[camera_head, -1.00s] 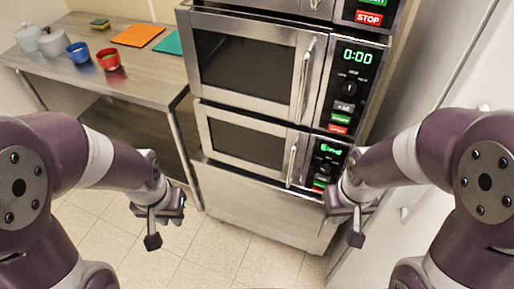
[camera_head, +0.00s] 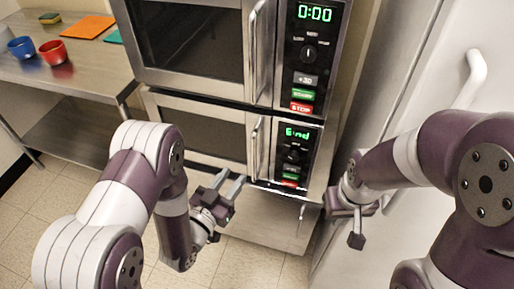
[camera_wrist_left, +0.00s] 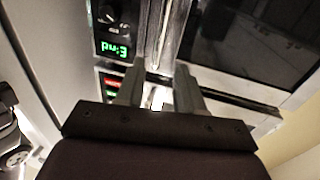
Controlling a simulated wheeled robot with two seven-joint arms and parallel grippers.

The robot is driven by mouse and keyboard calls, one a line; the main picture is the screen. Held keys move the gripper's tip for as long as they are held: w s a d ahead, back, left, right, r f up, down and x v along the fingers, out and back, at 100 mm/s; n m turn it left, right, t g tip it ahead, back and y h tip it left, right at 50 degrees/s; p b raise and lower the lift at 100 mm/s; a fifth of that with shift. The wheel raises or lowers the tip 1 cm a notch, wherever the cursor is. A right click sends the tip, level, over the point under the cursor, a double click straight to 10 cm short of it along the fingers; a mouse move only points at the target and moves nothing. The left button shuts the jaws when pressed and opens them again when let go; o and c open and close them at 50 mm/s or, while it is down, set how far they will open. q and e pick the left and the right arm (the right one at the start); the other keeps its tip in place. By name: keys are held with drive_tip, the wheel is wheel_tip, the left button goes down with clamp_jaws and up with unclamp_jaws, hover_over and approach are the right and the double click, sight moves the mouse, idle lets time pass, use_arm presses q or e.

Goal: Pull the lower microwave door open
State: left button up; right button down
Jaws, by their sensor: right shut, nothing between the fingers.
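The lower microwave (camera_head: 309,170) has a dark-windowed door (camera_head: 205,130) that looks closed. Its upright silver handle (camera_head: 256,148) is at the door's right edge, beside a control panel with a green display reading "End". My left gripper (camera_head: 234,183) is open and empty, just below and in front of the handle's lower end. In the left wrist view its two fingers (camera_wrist_left: 158,78) are apart and point toward the silver handle area (camera_wrist_left: 153,40), with the green display to the left; contact cannot be told. My right gripper (camera_head: 354,225) is shut and empty, right of the microwave's base.
An upper microwave (camera_head: 190,40) with its own handle sits directly above. A steel table (camera_head: 75,80) at left holds a red cup (camera_head: 54,52), a blue cup (camera_head: 21,47) and coloured mats. A white door with a handle (camera_head: 473,80) is close on the right. Tiled floor lies below.

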sight(253, 151)
use_arm(q)
drive_tip(key=x, duration=1.1)
drive_tip(key=shift+w+d+f, duration=0.1)
drive_tip(key=shift+w+d, duration=0.1)
drive_tip(key=shift+w, duration=0.1)
clamp_jaws()
